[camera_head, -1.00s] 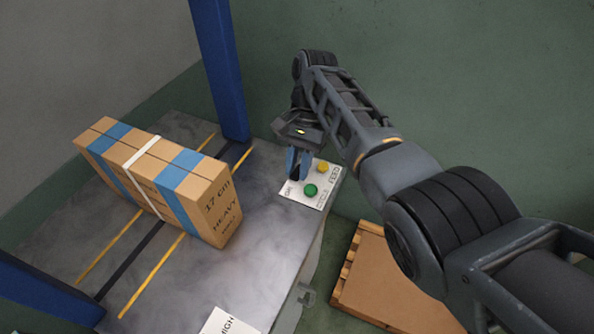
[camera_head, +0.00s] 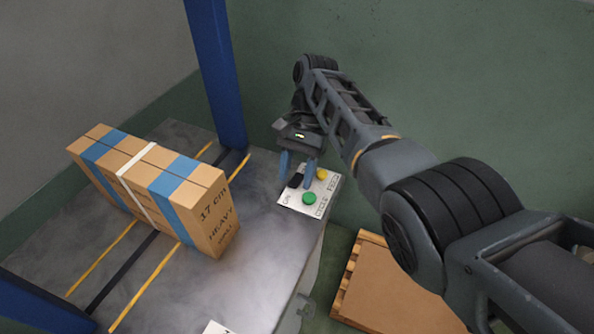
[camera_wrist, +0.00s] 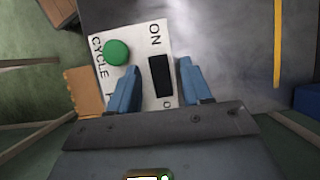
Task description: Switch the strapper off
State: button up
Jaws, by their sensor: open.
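The strapper's white control panel (camera_head: 328,186) sits at the right corner of the grey table. It carries a black rocker switch (camera_head: 295,180), a green button (camera_head: 309,198) and a yellow button (camera_head: 321,174). The wrist view shows the black switch (camera_wrist: 160,76) between "ON" and a partly hidden "O" mark. My gripper (camera_head: 297,171) is over the panel with its blue fingers apart, one on each side of the switch. In the wrist view my gripper (camera_wrist: 159,72) is empty. I cannot tell whether the fingers touch the panel. The yellow button is hidden in the wrist view.
A cardboard box (camera_head: 215,217) with blue bands and a white strap stands on the table (camera_head: 260,255), left of the panel. A blue post (camera_head: 217,75) rises behind the table. A wooden pallet with a brown top (camera_head: 385,285) lies on the floor at right.

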jog(key=v, duration=0.7)
jog(key=shift+w+r+b, duration=0.2)
jog(key=shift+r+b, duration=0.1)
jog(key=shift+r, duration=0.05)
